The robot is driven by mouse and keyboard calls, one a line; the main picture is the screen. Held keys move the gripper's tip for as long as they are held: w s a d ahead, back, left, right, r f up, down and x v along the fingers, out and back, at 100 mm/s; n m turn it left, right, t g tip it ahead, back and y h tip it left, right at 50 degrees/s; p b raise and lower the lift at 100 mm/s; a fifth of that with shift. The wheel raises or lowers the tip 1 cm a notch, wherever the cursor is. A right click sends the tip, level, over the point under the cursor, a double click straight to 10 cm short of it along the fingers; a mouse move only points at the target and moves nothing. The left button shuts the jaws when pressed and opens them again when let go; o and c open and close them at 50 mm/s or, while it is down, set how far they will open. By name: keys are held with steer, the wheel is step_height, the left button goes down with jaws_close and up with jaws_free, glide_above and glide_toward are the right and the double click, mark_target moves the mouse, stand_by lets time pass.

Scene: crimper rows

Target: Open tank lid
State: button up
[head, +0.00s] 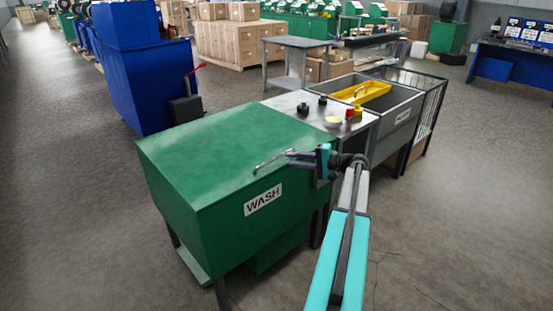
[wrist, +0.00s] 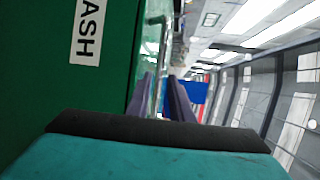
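The green wash tank (head: 235,170) has a WASH label (head: 263,199) on its front. Its flat green lid (head: 215,145) lies shut on top. A thin metal handle (head: 268,159) shows by the lid's front edge; it also shows in the wrist view as a pale bar (wrist: 159,50). My gripper (head: 291,158) is at the right end of this handle, beside the lid's front edge. In the wrist view its two purple fingers (wrist: 161,85) stand apart, with the bar seen in line with the gap. I cannot tell whether they touch it.
A metal table (head: 290,101) with small black, yellow and red items stands behind the tank's right side. A grey sink (head: 398,108) holding a yellow tray (head: 361,91) adjoins it. A blue machine (head: 150,80) stands behind left. The floor in front (head: 110,240) is clear.

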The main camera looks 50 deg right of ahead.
mark_target(279, 158)
steer(key=shift+p+x, duration=0.45)
steer(key=shift+x, duration=3.35)
jaws_close()
